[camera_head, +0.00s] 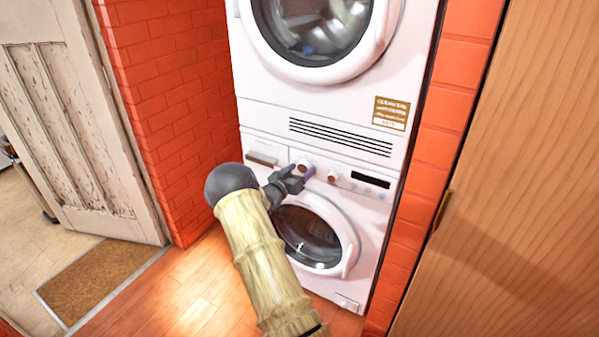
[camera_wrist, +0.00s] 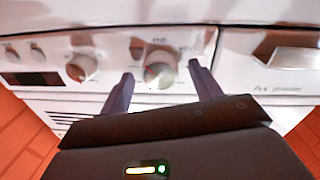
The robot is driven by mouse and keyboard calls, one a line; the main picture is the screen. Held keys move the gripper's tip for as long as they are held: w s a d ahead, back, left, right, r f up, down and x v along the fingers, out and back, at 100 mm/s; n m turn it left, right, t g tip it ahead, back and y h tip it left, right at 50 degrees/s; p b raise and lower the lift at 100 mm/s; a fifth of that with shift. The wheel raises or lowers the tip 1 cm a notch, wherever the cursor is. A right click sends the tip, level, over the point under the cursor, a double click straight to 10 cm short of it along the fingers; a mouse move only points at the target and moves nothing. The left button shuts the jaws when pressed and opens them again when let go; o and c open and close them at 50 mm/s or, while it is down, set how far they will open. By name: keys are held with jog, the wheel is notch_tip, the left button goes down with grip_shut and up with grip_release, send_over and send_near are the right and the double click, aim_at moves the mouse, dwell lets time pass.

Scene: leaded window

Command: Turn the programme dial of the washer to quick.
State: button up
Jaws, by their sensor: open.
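The white washer (camera_head: 365,225) is the lower machine of a stacked pair. Its front panel carries two round dials. One dial (camera_wrist: 159,72) sits between the two fingers of my gripper (camera_wrist: 161,71) in the wrist view, and it shows in the head view (camera_head: 303,164) just above my gripper (camera_head: 298,177). My gripper is open, a finger on each side of this dial, with a visible gap; contact cannot be told. The other dial (camera_wrist: 82,67) is left of it in the wrist view and right of it in the head view (camera_head: 332,176). The panel lettering and the dial's setting are too blurred to read.
A second white machine (camera_head: 270,85) is stacked above. The washer's round door (camera_head: 312,240) lies below my gripper. A drawer handle (camera_head: 262,159) and a dark display (camera_head: 367,180) flank the dials. Brick walls (camera_head: 170,90) stand close on both sides.

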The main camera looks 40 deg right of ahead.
jog(key=c, duration=1)
jog(key=shift+o, duration=0.2)
jog(key=shift+f+m, duration=0.1)
jog(key=shift+m, duration=0.2)
jog(key=m+b, duration=0.3)
jog(key=shift+m, duration=0.4)
jog(key=m+b, duration=0.3)
jog(key=m, duration=0.1)
jog(key=shift+f+y+b, duration=0.1)
jog(key=shift+y+b, duration=0.2)
jog(key=shift+b, duration=0.1)
jog(key=m+b, duration=0.8)
jog(key=b, duration=0.1)
jog(key=shift+m+t, duration=0.3)
jog(key=shift+m, duration=0.1)
jog(key=shift+s+r, duration=0.1)
jog(key=shift+r, duration=0.1)
jog(key=shift+y, duration=0.3)
